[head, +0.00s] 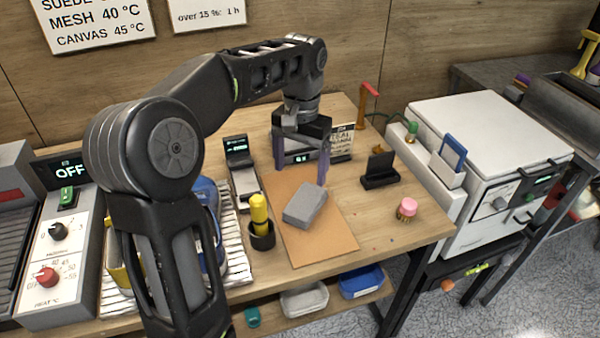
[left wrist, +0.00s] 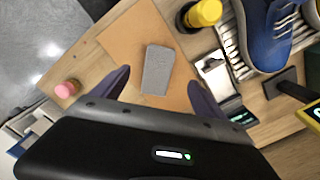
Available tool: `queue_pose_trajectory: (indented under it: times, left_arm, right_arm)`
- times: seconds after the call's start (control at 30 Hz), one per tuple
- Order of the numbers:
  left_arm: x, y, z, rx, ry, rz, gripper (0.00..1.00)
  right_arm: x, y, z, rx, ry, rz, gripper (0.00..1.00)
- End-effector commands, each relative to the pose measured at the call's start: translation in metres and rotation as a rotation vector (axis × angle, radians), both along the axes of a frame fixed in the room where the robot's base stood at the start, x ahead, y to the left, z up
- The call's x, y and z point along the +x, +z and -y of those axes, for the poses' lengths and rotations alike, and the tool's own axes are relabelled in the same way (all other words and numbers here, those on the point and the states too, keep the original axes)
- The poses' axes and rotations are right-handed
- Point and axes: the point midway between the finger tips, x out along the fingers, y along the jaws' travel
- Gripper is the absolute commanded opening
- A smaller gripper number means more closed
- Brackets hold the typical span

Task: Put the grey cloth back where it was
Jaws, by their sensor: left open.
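The grey cloth (head: 305,205) is a folded block lying on the tan mat (head: 325,238) on the table. It also shows in the left wrist view (left wrist: 157,70), between and beyond my fingertips. My left gripper (head: 301,172) is open and empty above the far part of the mat. In the left wrist view its two purple fingers (left wrist: 160,92) stand wide apart, one on each side of the cloth, and do not appear to touch it. My right gripper does not show.
A yellow-topped bottle in a dark holder (head: 261,234) stands left of the mat. A pink-topped item (head: 406,209) and a black stand (head: 380,171) are to the right. A blue sneaker (left wrist: 262,35) sits on a white rack. A white machine (head: 490,140) stands at the right.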

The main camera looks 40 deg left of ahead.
Motion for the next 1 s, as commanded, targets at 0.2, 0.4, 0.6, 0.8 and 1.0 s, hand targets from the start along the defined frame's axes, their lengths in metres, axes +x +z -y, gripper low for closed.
queue_pose_trajectory:
  times: [0.2, 0.4, 0.6, 0.8, 1.0]
  left_arm:
    - [0.000, 0.000, 0.000, 0.000, 0.000, 0.000, 0.83]
    - [0.000, 0.000, 0.000, 0.000, 0.000, 0.000, 0.83]
    - [-0.002, -0.002, -0.005, 0.003, 0.012, 0.012, 0.87]
    - [-0.032, -0.018, -0.014, 0.023, 0.041, 0.106, 0.87]
    - [-0.028, -0.047, -0.001, 0.060, 0.017, 0.341, 0.87]
  right_arm:
    - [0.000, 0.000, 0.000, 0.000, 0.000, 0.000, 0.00]
    - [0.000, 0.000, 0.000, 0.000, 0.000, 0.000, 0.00]
    - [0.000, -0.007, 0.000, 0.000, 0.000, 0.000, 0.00]
    - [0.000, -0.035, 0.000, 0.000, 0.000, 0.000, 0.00]
    - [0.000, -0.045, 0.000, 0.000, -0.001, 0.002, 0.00]
